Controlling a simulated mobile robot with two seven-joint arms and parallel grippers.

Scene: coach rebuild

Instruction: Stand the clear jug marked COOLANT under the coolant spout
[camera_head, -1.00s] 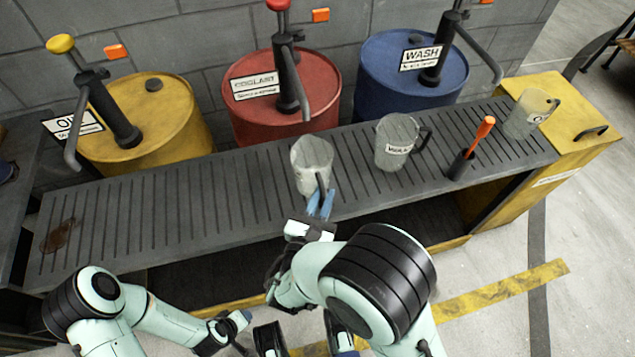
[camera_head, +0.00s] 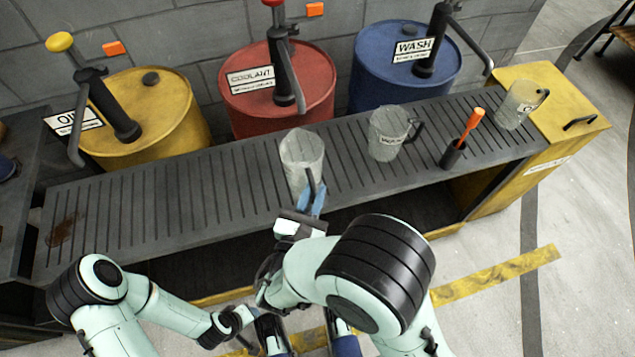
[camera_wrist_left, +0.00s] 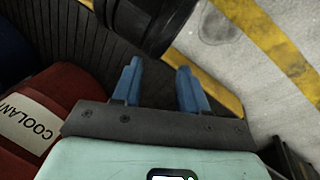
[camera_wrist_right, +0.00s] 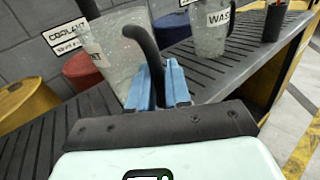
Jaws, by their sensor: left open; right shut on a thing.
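A clear jug (camera_head: 300,152) is over the slatted bench in front of the red drum. Its label is partly hidden; the letters "NT" show on the jug in the right wrist view (camera_wrist_right: 95,58). My right gripper (camera_head: 313,187) is shut on its dark handle. I cannot tell whether its base touches the slats. The coolant spout (camera_head: 298,92), a grey pipe on the red drum's pump, ends just above the jug's far rim in the head view. Whether it is straight over the opening is unclear. My left gripper (camera_wrist_left: 160,66) is open and empty, off the bench's front.
A clear jug marked WASH (camera_head: 387,140) stands to the right. Beyond it are a dark cup (camera_head: 453,155) with an orange-handled tool and another clear jug (camera_head: 515,108). Yellow (camera_head: 165,105) and blue (camera_head: 375,75) drums flank the red one (camera_head: 315,85). The bench's left half is clear.

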